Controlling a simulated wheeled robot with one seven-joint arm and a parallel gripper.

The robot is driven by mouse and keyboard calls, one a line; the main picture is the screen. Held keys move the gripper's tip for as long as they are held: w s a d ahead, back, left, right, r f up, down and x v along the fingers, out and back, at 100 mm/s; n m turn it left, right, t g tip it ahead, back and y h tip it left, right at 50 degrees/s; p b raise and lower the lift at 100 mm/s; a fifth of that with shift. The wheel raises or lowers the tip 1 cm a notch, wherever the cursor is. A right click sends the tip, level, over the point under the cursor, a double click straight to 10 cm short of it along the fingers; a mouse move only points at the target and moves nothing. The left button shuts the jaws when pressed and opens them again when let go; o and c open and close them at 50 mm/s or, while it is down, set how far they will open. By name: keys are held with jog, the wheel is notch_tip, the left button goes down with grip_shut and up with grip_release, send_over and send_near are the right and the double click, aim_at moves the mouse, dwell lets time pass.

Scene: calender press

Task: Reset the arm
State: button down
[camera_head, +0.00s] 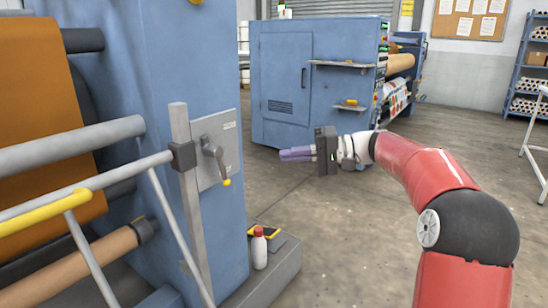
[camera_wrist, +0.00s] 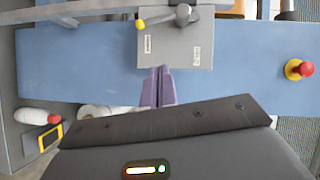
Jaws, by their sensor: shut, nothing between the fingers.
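My arm, red and black, reaches in from the right in the head view. My gripper (camera_head: 284,154) has purple fingers that lie together, pointing left toward the blue press (camera_head: 185,60). It is empty and apart from the press, with a gap to the lever plate. In the wrist view, the shut fingers (camera_wrist: 158,82) appear below the grey plate (camera_wrist: 178,45). The plate carries a crank lever (camera_head: 218,160) with a yellow tip; the lever also shows in the wrist view (camera_wrist: 182,15).
A white bottle with red cap (camera_head: 259,250) and a yellow-black device (camera_head: 265,231) rest on the press's ledge. A red emergency button (camera_wrist: 304,68) is on the press. A grey-yellow rail (camera_head: 70,200) stands at left. A second blue machine (camera_head: 290,80) stands behind; right floor is open.

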jog(key=shift+d, duration=0.4)
